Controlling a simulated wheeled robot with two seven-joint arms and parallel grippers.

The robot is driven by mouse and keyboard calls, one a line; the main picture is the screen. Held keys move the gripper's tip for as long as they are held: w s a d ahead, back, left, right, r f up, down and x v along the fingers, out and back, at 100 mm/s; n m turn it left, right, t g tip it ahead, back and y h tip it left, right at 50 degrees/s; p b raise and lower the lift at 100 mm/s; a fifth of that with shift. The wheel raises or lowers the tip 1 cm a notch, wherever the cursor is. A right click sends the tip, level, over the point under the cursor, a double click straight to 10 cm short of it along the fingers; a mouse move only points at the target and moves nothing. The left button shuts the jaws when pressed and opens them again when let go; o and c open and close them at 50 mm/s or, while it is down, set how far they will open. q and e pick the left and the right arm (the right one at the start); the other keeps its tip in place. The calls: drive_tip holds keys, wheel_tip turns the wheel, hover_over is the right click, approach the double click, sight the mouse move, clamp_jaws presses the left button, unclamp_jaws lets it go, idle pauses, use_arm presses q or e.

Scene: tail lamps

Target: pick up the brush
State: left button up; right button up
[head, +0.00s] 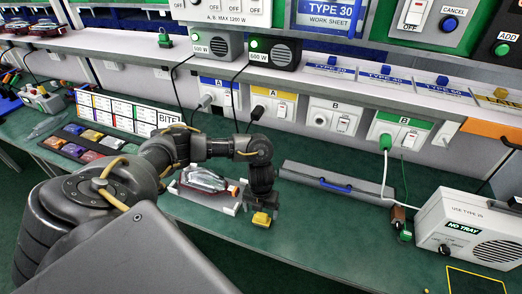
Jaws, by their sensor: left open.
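My left arm reaches in from the left over the green bench, and my left gripper (263,203) points down near the bench's front edge. Its jaws are open. A small yellow block-like thing (262,219) shows right at the fingertips. It may be part of the brush, but I cannot tell, and I cannot tell whether the fingers touch it. No other thing is clearly a brush. My right gripper is not in view.
A red and clear tail lamp (207,180) lies in a white tray (182,193) just left of the gripper. A grey case with a blue handle (335,186) lies behind right. A white speaker box (470,228) stands at right.

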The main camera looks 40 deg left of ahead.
sight(262, 215)
use_arm(q)
drive_tip(key=shift+w+d+f+p, duration=0.1)
drive_tip(key=shift+f+p, duration=0.25)
drive_tip(key=shift+f, duration=1)
drive_tip(key=shift+w+f+p, duration=0.1)
drive_tip(key=shift+f+p, duration=0.2)
drive_tip(key=shift+f, duration=1)
drive_tip(key=c, duration=1.1)
